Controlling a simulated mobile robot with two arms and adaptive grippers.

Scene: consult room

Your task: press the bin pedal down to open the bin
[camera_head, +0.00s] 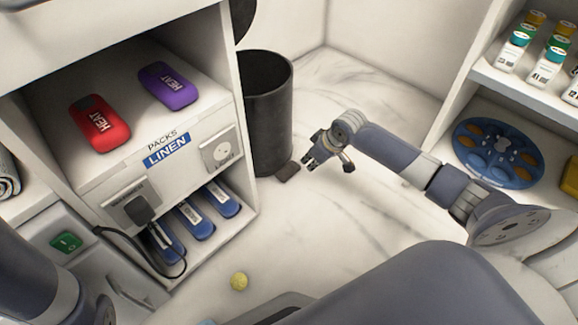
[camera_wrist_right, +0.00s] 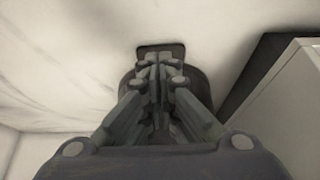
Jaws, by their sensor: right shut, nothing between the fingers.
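The bin (camera_head: 268,125) is a dark, round, upright can beside the white cabinet. Its mouth is uncovered and its dark lid (camera_head: 243,18) stands raised behind it, partly cut off by the frame. The pedal (camera_head: 287,171) is a small dark plate at floor level at the bin's front. My right gripper (camera_head: 309,163) is shut and empty, low and just right of the pedal in the head view. In the wrist view its closed fingertips (camera_wrist_right: 160,66) overlap the pedal (camera_wrist_right: 161,47); I cannot tell if they touch it. My left gripper is not in view.
The white cabinet (camera_head: 190,120) stands left of the bin, with red (camera_head: 100,123) and purple (camera_head: 169,86) heat packs. A shelf with bottles (camera_head: 546,66) and a blue round tray (camera_head: 497,152) is on the right. A yellow ball (camera_head: 239,281) lies on otherwise open floor.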

